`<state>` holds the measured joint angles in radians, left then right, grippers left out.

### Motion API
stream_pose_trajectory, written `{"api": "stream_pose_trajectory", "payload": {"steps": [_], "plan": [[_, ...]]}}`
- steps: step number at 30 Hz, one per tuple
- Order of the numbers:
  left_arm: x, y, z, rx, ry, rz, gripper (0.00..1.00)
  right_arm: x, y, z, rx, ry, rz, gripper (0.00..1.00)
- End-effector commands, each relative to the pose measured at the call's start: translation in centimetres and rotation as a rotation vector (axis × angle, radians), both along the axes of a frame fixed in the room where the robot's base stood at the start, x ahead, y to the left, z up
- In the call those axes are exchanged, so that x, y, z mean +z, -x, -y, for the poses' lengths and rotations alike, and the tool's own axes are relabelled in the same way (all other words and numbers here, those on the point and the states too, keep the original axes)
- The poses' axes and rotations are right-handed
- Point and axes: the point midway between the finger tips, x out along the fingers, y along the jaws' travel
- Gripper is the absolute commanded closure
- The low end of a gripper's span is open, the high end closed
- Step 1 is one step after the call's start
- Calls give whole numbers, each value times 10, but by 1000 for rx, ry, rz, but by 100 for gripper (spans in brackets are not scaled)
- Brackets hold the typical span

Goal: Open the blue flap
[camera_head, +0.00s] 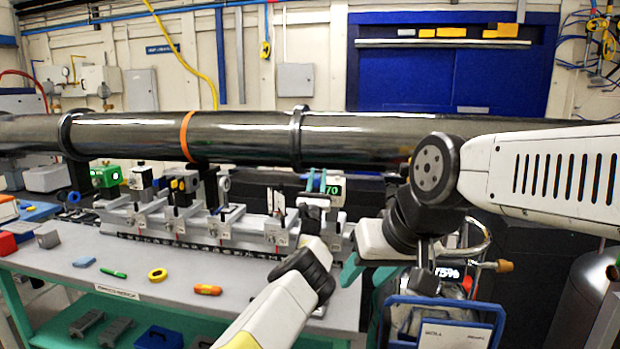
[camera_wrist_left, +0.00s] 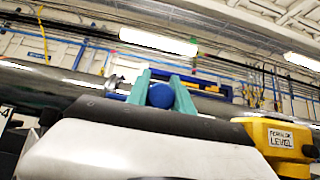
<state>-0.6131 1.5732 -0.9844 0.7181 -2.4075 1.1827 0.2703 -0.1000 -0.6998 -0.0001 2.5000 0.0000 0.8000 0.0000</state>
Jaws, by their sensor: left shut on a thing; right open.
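My left gripper (camera_head: 317,181) has teal fingers raised beside the green 70 display, under the big dark pipe. In the left wrist view its fingers (camera_wrist_left: 160,92) are closed on a rounded blue part (camera_wrist_left: 160,96). I cannot tell whether this part belongs to the blue flap; the flap itself is not clearly visible. My right gripper (camera_head: 366,280) is open, its teal fingers apart and pointing down, right of the bench. Nothing shows between them.
The dark pipe (camera_head: 240,138) spans the scene. A rail of optics mounts (camera_head: 200,225) stands on the grey bench (camera_head: 145,262) with small loose items. A blue-framed holder (camera_head: 490,305) is at lower right. A yellow level box (camera_wrist_left: 282,138) is close in the left wrist view.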

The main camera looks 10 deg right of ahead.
Motion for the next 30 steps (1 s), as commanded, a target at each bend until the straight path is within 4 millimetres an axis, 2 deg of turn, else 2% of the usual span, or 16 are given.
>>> {"api": "stream_pose_trajectory", "payload": {"steps": [15, 16, 19, 30], "plan": [[0, 0, 0, 0, -18, 5, 100, 0, 0, 0, 0, 0, 0, 56], [0, 0, 0, 0, -18, 5, 69, 0, 0, 0, 0, 0, 0, 56], [1, 0, 0, 0, -17, 6, 51, 0, 0, 0, 0, 0, 0, 56], [-2, 1, 0, 0, -18, 5, 51, 0, 0, 0, 0, 0, 0, 56]]}}
